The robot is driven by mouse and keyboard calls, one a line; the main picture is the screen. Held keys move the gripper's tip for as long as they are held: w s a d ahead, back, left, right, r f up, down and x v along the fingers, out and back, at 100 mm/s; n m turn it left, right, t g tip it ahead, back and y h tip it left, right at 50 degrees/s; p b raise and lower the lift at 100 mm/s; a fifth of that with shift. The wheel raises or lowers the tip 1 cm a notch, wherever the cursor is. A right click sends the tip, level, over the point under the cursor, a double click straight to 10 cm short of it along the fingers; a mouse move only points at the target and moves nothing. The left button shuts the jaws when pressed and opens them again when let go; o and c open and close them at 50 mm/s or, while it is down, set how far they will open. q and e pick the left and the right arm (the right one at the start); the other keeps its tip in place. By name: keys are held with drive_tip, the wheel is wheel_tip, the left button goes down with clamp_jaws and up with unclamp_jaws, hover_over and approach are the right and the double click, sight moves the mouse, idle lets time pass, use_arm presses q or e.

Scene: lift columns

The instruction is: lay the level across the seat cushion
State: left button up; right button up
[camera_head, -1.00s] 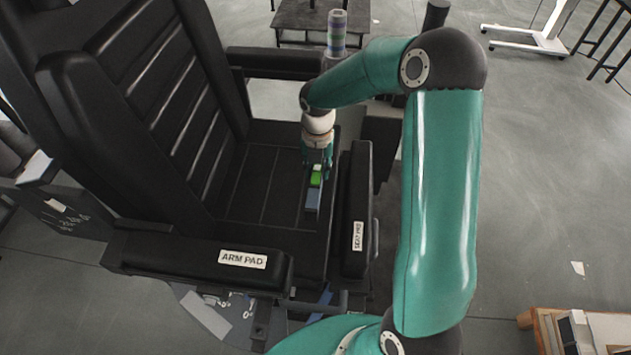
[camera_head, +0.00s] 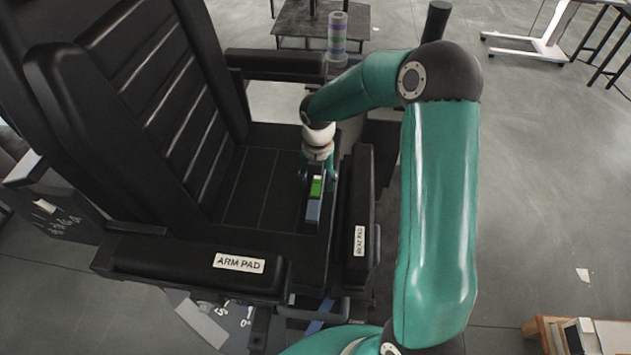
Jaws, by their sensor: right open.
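The level (camera_head: 313,209) is a small bar with a blue-grey body and a bright green part on top. It lies on the black seat cushion (camera_head: 250,190), near the cushion's right edge, its long side running toward the front of the picture. My right gripper (camera_head: 317,175) is over the far part of the level, pointing down with its fingers open on either side. Whether the fingers touch the level is too small to tell. My left gripper is not in view.
The chair's armrest labelled ARM PAD (camera_head: 200,266) stands on the near side, and another armrest (camera_head: 275,65) on the far side. A black pad (camera_head: 358,205) stands right of the cushion. A dark low table (camera_head: 300,20) is behind. A wooden box (camera_head: 580,330) sits at lower right.

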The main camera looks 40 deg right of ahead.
sight(317, 179)
drive_tip(key=shift+r, duration=0.1)
wheel_tip(317, 179, up, 7)
drive_tip(key=p, duration=0.6)
wheel_tip(317, 179, up, 4)
drive_tip(key=shift+f+p, duration=0.2)
drive_tip(key=shift+p, duration=0.4)
drive_tip(key=shift+r, duration=0.7)
